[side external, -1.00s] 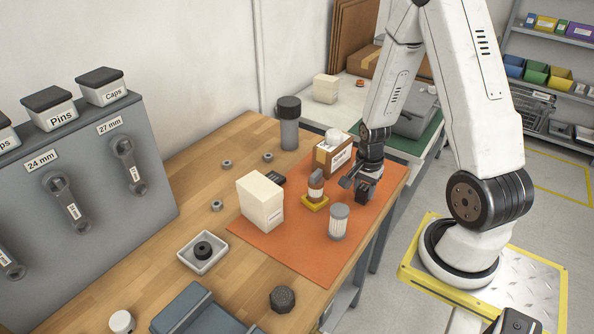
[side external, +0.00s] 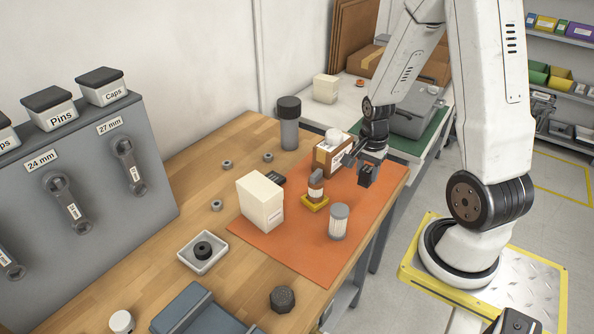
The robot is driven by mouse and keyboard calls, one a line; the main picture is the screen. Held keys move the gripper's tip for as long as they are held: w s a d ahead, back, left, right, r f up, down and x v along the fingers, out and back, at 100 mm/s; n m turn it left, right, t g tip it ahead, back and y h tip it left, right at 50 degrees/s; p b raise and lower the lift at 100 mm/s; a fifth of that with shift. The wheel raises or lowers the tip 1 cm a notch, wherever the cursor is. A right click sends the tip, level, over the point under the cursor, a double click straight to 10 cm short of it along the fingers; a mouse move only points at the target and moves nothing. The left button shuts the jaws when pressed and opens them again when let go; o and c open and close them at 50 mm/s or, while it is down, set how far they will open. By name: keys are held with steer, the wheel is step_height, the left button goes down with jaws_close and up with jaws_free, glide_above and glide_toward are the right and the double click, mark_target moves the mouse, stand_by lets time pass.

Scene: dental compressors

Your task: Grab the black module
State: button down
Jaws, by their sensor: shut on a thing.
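My gripper (side external: 364,166) is over the far right part of the orange mat (side external: 300,250). It is shut on a small, dark, blocky piece, the black module (side external: 368,177). The module hangs at the fingertips and appears a little above the mat, near its right edge. The fingers and dark wrist hide part of it, so the exact grip is hard to see.
A labelled brown box (side external: 329,156) stands just left of my gripper. A yellow-based part (side external: 315,194), a ribbed cylinder (side external: 339,222) and a cream box (side external: 261,203) stand on the mat. Another dark piece (side external: 274,177) lies behind the cream box. The mat's front is clear.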

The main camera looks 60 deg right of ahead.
mark_target(367, 169)
steer(key=shift+r, duration=2)
